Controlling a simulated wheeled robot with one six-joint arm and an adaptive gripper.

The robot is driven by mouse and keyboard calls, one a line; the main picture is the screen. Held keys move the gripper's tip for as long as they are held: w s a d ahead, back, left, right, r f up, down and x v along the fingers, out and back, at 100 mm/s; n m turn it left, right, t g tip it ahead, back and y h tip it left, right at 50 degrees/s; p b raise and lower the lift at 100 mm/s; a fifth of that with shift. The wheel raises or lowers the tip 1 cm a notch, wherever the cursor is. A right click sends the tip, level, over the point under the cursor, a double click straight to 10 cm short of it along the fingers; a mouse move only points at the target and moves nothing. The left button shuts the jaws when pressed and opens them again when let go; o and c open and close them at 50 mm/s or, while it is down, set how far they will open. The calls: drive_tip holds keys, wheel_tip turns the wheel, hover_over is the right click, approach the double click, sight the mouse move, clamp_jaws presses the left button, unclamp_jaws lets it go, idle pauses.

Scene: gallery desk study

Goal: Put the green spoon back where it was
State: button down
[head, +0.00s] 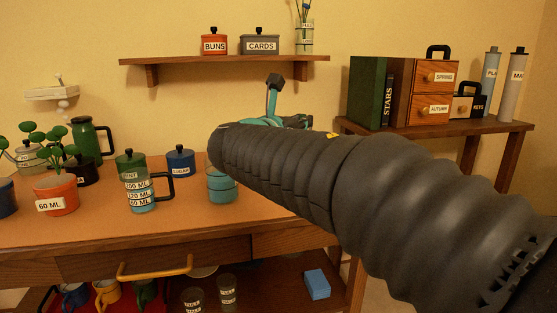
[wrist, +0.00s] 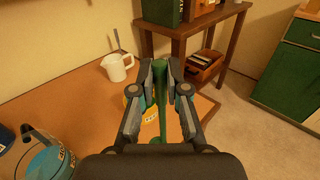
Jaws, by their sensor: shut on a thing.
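The green spoon (wrist: 160,92) is upright in the wrist view, pinched between the fingertips of my gripper (wrist: 161,72). Its lower end shows near the bottom of the fingers. A yellow thing (wrist: 131,92) and a pale labelled surface show behind and below the fingers, partly hidden by them. In the head view my arm covers most of the gripper, and I cannot make out the spoon there.
A white jug (wrist: 117,67) stands on the desk. A glass with teal liquid (head: 222,186) and a measuring jug (head: 136,185) stand left of my arm. A blue sugar pot (head: 180,162) and potted plant (head: 55,194) are further left. A side shelf (head: 430,128) is at right.

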drive_tip(key=w+a+f, duration=0.4)
drive_tip(key=a+f, duration=0.1)
drive_tip(key=f, duration=0.3)
drive_tip(key=shift+w+a, duration=0.25)
drive_tip(key=shift+w, duration=0.1)
drive_tip(key=shift+f, duration=0.15)
drive_tip(key=shift+f, duration=0.15)
drive_tip(key=c, duration=1.2)
unclamp_jaws()
